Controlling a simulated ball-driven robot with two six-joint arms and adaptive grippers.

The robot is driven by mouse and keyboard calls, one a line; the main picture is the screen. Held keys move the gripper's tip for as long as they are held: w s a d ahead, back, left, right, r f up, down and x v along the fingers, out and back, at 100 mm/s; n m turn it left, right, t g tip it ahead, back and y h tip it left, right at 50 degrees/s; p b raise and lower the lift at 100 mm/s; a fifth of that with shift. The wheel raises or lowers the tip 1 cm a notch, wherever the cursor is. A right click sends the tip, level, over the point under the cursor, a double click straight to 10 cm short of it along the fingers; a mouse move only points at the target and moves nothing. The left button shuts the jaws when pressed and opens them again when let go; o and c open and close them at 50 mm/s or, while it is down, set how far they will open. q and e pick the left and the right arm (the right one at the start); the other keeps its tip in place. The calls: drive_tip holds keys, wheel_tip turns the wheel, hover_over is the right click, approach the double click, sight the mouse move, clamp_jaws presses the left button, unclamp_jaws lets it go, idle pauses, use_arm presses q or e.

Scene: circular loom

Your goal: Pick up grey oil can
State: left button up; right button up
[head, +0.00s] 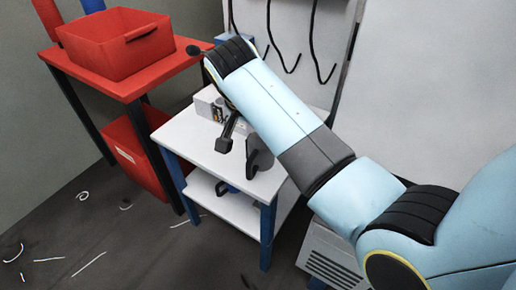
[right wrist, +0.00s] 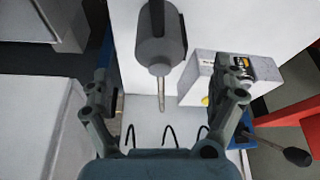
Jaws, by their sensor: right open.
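The grey oil can (right wrist: 158,52) stands on the white top of the small table (right wrist: 130,80). In the right wrist view it has a round grey body, a thin spout pointing down the picture and a dark handle at its top. In the head view the can (head: 262,158) is partly hidden by my right arm. My right gripper (right wrist: 168,74) is open, with one finger on each side of the spout in the picture and nothing held. In the head view the right gripper (head: 236,142) hangs over the table beside the can. My left gripper is not in view.
A white box (head: 206,103) with a small dark labelled item stands near the can. A red bin (head: 120,45) sits on a red-topped table at the left, with another red bin (head: 133,160) below. A board with dark hooks (head: 292,60) stands behind the table.

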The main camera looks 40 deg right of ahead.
drive_tip(key=shift+x, duration=1)
drive_tip(key=b+x, duration=0.1)
drive_tip(key=x, duration=0.4)
drive_tip(key=shift+w+d+b, duration=0.15)
drive_tip(key=shift+b, duration=0.2)
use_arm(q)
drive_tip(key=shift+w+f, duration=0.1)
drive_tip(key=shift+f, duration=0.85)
use_arm(e)
drive_tip(key=c, duration=1.5)
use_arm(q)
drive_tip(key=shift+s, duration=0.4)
use_arm(e)
drive_tip(key=shift+c, duration=0.2)
drive_tip(key=shift+r, duration=0.1)
